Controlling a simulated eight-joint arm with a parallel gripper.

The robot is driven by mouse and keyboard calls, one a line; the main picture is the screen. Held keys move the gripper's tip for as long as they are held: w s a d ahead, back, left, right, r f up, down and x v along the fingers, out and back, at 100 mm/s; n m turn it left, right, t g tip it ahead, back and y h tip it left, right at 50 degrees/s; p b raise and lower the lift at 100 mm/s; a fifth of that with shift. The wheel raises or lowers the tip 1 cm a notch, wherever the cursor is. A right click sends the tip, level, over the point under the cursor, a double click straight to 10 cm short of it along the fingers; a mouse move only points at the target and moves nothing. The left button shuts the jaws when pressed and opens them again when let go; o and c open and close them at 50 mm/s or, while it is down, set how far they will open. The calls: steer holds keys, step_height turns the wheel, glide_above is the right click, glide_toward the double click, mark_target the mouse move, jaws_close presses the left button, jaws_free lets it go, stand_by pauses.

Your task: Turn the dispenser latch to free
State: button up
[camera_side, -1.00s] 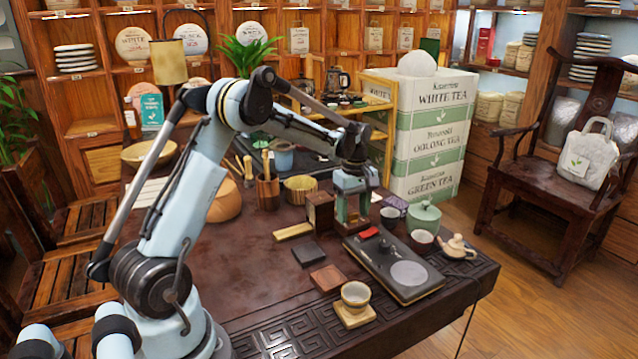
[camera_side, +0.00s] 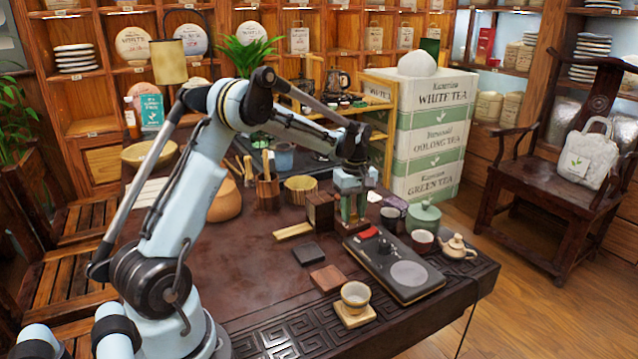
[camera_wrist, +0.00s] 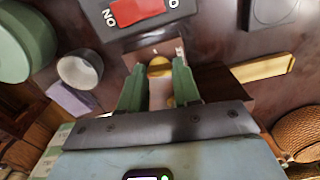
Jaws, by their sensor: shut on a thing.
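My gripper (camera_wrist: 158,88) shows in the wrist view with its two green fingers pointing at a small brass-yellow piece, which looks like the latch (camera_wrist: 160,68). The fingers are shut on it, one on each side. A brown surface with small pale marks lies just beyond the fingertips. In the side view my gripper (camera_side: 352,222) points down beside a dark wooden box (camera_side: 320,212), which looks like the dispenser. The box also shows right of the fingers in the wrist view (camera_wrist: 222,84). The latch is hidden in the side view, and its setting cannot be read.
A black device with a red switch (camera_side: 368,233) and grey disc (camera_side: 408,274) stands in front of my gripper. Cups (camera_side: 422,240), a green lidded pot (camera_side: 423,215) and a small teapot (camera_side: 457,246) stand to the right.

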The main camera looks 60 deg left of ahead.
steer(key=m, duration=0.8)
steer(key=shift+m, duration=0.4)
steer(key=m, duration=0.4)
steer(key=shift+m, duration=1.8)
steer(key=o, duration=1.1)
steer(key=shift+c, duration=0.2)
steer(key=shift+r, duration=0.1)
